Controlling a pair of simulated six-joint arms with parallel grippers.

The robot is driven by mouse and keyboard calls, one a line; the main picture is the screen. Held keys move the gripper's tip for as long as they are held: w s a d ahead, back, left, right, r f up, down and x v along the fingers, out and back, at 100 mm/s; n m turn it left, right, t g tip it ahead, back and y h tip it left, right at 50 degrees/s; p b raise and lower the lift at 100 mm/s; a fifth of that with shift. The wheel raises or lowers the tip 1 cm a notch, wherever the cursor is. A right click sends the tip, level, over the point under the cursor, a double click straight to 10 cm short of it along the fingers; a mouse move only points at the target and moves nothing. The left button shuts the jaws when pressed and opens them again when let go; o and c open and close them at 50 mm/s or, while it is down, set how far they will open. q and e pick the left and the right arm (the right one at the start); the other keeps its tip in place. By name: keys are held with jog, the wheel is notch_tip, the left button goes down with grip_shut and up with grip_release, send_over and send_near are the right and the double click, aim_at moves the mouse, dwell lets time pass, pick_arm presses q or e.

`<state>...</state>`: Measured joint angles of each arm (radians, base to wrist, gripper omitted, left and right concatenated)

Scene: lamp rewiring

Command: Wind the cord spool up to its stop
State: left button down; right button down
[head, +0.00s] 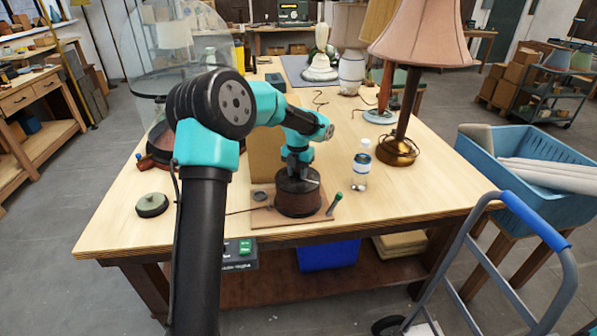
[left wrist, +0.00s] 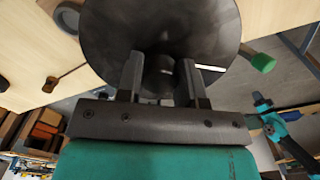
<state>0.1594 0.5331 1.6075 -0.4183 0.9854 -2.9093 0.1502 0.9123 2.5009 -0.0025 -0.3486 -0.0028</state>
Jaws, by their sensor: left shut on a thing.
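The cord spool (head: 298,200) is a dark brown drum with a dark grey top, standing on a flat brown board (head: 262,218) near the table's front edge. A thin dark cord runs from it to the left. My left gripper (head: 297,173) comes down on the spool from above. In the left wrist view its two fingers (left wrist: 162,82) are shut on the hub in the middle of the round spool top (left wrist: 200,22). A pale line marks the top. A green-ended handle (head: 336,203) stands out at the board's right edge. My right gripper is not in view.
A clear bottle (head: 361,168) and a pink-shaded lamp (head: 398,148) stand right of the spool. A round green-topped piece (head: 152,204) lies left. A glass dome (head: 168,60) and cardboard panel (head: 264,150) stand behind. The front right tabletop is clear.

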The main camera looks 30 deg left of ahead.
pick_arm(q)
jog(key=shift+m, duration=0.5)
jog(key=c, duration=0.8)
grip_release()
jog(key=shift+o, duration=0.2)
jog(key=shift+r, duration=3.75)
